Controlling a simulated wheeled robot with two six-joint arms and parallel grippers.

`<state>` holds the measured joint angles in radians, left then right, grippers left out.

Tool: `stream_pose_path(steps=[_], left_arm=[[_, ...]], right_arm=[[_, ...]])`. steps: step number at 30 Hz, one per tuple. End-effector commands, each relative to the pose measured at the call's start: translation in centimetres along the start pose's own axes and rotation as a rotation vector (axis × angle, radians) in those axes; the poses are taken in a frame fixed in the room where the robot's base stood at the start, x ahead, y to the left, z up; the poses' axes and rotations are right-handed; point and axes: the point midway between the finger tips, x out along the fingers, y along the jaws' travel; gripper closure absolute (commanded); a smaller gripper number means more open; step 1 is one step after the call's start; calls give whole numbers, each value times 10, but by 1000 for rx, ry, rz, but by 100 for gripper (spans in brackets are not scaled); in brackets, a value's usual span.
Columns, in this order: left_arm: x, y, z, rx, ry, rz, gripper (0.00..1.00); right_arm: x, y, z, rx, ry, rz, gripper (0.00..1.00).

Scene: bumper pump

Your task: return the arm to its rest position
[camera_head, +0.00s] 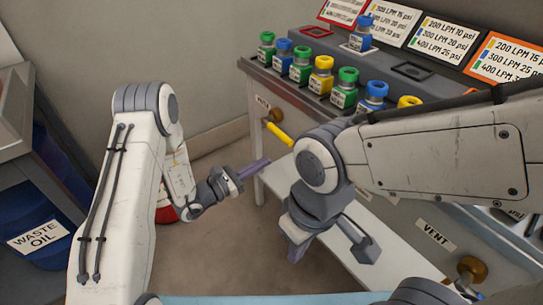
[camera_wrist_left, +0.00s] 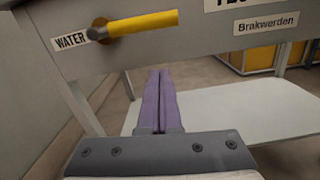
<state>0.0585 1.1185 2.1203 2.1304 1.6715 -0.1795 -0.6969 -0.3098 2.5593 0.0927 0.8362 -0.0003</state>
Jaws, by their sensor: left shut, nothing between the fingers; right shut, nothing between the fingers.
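My left gripper (camera_head: 256,168) is shut and empty, its purple fingers pressed together. In the head view it hangs in front of the bench, below and left of the yellow WATER lever (camera_head: 279,134). In the left wrist view the shut fingers (camera_wrist_left: 161,100) point towards the bench, with the yellow lever (camera_wrist_left: 145,22) above and apart from them. My right gripper (camera_head: 297,250) points down in front of the bench at lower middle. Its purple fingertips are partly hidden by its own wrist, and it holds nothing.
The bench top (camera_head: 262,72) carries several green, blue and yellow bottles, with sign cards behind. A lower white shelf (camera_wrist_left: 235,112) juts out under the bench. A blue WASTE OIL bin (camera_head: 40,245) stands at left. A VENT knob (camera_head: 470,268) is at lower right. Floor between is open.

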Motion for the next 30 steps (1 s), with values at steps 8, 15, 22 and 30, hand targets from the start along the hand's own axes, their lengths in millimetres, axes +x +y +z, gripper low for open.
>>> stream_pose_path(steps=[8,15,22,30], left_arm=[[-50,0,1,-2,1,3,100],[-61,-1,1,-1,0,-1,100],[-55,-41,24,38,42,-226,100],[-124,-149,50,394,330,-956,100]], right_arm=[[-9,-1,0,0,0,0,100],[-9,-1,0,0,-1,0,100],[-10,-1,0,0,-1,0,100],[-9,-1,0,0,-1,0,100]])
